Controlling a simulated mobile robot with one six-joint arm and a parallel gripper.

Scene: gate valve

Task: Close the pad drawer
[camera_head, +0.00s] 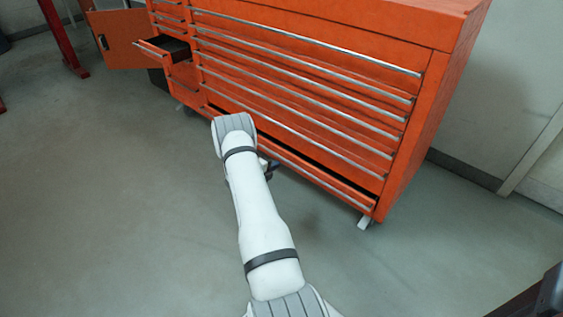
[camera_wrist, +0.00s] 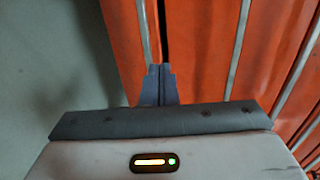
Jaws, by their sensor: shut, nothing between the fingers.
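The long bottom drawer (camera_head: 345,189) of the orange tool cabinet stands slightly out, with a dark gap above its front. A small drawer (camera_head: 154,47) at the cabinet's upper left is pulled further out. I cannot tell from labels which one is the pad drawer. My gripper (camera_wrist: 159,69) is shut and empty. In the wrist view its fingertips are at the bottom drawer's front (camera_wrist: 124,40), by its silver handle strip (camera_wrist: 143,30) and the dark gap. I cannot tell whether they touch it. In the head view my arm hides most of the gripper and part of the drawer.
The other long drawers of the cabinet (camera_head: 410,140) look shut. An orange door (camera_head: 125,40) stands open at the left. A caster foot (camera_head: 364,222) sticks out under the right corner. A red post (camera_head: 62,40) stands far left. The grey floor (camera_head: 110,210) is clear.

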